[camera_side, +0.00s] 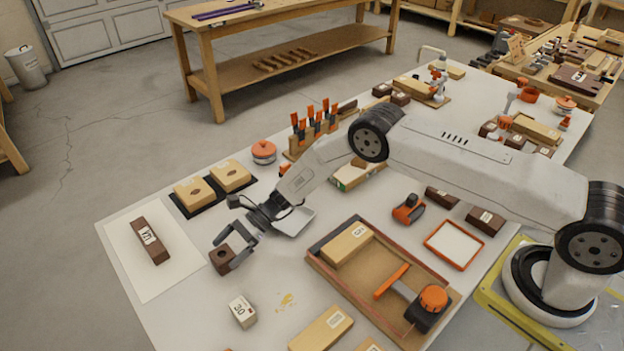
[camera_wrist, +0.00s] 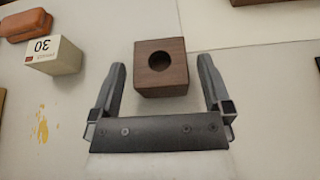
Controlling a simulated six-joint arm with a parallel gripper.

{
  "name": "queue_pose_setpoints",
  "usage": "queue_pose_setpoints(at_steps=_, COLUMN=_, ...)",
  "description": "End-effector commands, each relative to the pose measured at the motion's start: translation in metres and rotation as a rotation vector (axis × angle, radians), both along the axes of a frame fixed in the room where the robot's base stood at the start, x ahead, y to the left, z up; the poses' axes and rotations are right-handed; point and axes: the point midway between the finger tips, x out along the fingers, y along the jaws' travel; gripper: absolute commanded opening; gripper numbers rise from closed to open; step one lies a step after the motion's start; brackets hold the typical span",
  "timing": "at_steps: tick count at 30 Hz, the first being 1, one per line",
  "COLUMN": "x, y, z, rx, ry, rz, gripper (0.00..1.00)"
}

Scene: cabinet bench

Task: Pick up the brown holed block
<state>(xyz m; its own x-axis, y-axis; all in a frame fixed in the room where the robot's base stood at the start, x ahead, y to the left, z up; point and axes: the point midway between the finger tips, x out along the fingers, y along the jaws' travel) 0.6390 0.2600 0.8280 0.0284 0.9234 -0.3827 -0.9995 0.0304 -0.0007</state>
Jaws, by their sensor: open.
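The brown holed block (camera_side: 222,260) is a small dark brown cube with a round hole in its top face. It sits on the light bench top. My gripper (camera_side: 230,255) is open around or just above it, low over the bench. In the wrist view the block (camera_wrist: 161,68) lies between and slightly ahead of the two fingers of my gripper (camera_wrist: 162,80), with a gap on each side. I cannot tell how far above the bench the fingertips are.
A white block marked 30 (camera_side: 242,311) stands nearby. A long brown labelled block (camera_side: 150,241) lies on a white sheet (camera_side: 130,262). A wooden tray (camera_side: 400,318) with a hammer and a tan block is to the right. Clear bench surrounds the holed block.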

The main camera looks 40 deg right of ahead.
Motion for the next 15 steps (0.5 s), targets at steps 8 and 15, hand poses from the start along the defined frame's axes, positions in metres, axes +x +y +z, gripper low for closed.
queue_pose_setpoints(at_steps=8, x=0.0, y=0.02, z=-0.009, rx=0.0, ry=0.001, rz=0.0, gripper=1.0)
queue_pose_setpoints(at_steps=15, x=0.0, y=0.02, z=-0.009, rx=0.0, ry=0.001, rz=0.0, gripper=1.0)
